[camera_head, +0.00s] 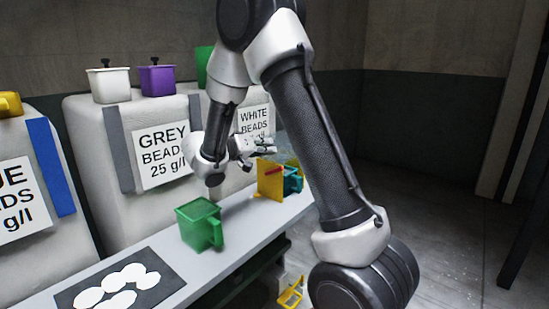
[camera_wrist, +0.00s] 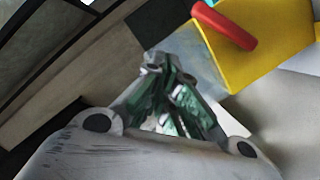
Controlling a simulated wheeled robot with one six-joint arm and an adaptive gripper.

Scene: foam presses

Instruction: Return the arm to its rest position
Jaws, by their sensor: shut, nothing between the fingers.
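My gripper (camera_head: 264,147) is above the bench, in front of the sack labelled white beads. In the wrist view its fingers (camera_wrist: 168,66) are together with nothing held between them. A yellow container with a red bar (camera_head: 268,184) stands on the bench just below the gripper. It also shows at the upper right of the wrist view (camera_wrist: 275,45), close to the fingers.
A teal container (camera_head: 293,182) is behind the yellow one. Large sacks (camera_head: 92,120) line the back, with white (camera_head: 110,86) and purple (camera_head: 157,80) containers on top. Open floor lies right.

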